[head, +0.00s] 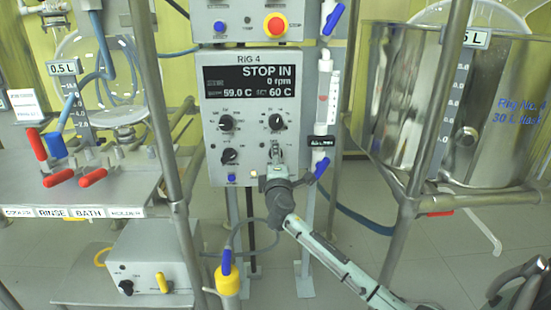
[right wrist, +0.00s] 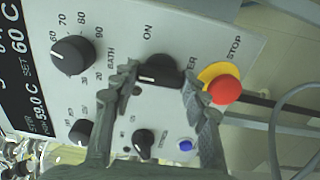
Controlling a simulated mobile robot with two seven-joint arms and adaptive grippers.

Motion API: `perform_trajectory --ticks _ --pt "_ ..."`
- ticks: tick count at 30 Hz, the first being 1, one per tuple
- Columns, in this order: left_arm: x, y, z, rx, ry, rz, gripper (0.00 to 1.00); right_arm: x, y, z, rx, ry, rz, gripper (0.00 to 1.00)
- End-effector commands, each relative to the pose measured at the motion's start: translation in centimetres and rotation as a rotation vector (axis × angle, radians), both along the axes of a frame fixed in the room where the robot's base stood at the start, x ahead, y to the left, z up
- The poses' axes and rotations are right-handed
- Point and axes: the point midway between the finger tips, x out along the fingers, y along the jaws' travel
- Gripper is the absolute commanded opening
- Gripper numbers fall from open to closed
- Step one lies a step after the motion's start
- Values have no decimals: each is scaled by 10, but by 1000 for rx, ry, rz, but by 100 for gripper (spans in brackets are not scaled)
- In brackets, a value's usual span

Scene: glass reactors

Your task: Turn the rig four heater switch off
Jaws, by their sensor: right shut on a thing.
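The rig four panel (head: 250,140) faces me in the head view, its display (head: 250,80) reading STOP IN, 0 rpm, 59.0 C and set 60 C. The heater switch (right wrist: 158,70) is a black knob in the right wrist view, with ON printed beside it and its label partly covered by a finger. My right gripper (right wrist: 162,80) is shut on the switch, one finger on each side. In the head view my right gripper (head: 276,165) reaches the panel's lower right and hides most of the switch. My left gripper is out of view.
A red stop button (right wrist: 224,91) on a yellow ring sits close beside one finger. Other black knobs (right wrist: 72,56) and a blue button (right wrist: 185,145) are near. A vertical pipe (head: 322,110) stands right of the panel; a steel vessel (head: 400,120) stands further right.

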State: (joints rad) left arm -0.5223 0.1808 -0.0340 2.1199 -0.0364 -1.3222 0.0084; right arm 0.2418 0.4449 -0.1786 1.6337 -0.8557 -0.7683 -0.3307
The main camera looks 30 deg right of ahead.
Motion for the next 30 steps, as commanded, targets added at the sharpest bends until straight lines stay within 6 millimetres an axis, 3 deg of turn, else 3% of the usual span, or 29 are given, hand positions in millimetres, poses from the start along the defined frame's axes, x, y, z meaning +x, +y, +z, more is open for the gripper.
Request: perform_trajectory --ticks 7,8,12,23,30 --pt "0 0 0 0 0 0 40 0 0 0 -4 3 0 16" --pt "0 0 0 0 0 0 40 0 0 0 -4 3 0 48" --pt "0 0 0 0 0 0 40 0 0 0 -3 2 0 65" --pt "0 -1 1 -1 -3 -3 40 -3 2 -1 -1 1 1 66" --pt "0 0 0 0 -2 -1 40 -36 23 -2 1 2 2 66"
